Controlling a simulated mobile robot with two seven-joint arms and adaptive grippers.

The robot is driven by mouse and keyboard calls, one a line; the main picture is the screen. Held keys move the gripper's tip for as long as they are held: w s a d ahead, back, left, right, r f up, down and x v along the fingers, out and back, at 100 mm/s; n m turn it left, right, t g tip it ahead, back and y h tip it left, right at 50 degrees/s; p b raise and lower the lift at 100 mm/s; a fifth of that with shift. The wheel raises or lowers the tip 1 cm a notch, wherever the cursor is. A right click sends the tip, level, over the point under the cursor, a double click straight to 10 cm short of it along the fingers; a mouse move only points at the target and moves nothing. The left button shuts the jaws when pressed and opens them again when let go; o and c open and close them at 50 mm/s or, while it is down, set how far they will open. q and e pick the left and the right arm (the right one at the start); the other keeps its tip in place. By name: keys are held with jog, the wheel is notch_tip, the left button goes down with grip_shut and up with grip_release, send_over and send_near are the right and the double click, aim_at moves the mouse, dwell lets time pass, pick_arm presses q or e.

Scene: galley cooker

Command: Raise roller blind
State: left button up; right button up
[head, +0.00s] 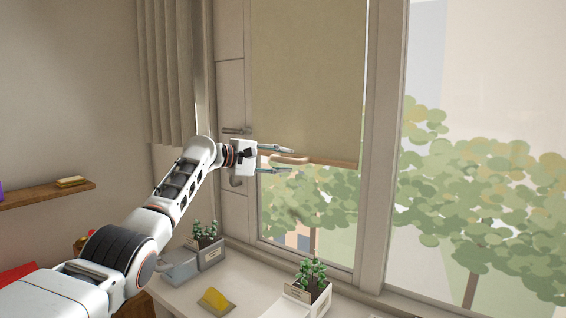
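The beige roller blind (310,80) hangs over the left window pane, its lower edge a little below mid-view. A wooden bottom bar (335,163) runs along that edge, with a light wooden pull handle (290,159) at its left part. My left gripper (291,160) reaches in from the left at the handle. Its two fingers are apart, one above and one below the handle; I cannot tell whether either touches it. My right gripper is out of view.
Below the window, a pale sill or counter (245,286) holds potted plants in boxes (308,290) (205,250) and a yellow object (215,300). A curtain (165,70) hangs left. Door-like handles (236,131) are close behind my gripper. A wooden shelf (45,194) is at far left.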

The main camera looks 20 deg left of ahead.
pick_arm(q)
jog(key=shift+v, duration=0.85)
jog(key=v, duration=1)
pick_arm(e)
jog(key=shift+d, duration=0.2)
pick_arm(q)
jog(key=shift+s+r, duration=0.1)
jog(key=shift+s, duration=0.05)
jog(key=shift+a, duration=0.15)
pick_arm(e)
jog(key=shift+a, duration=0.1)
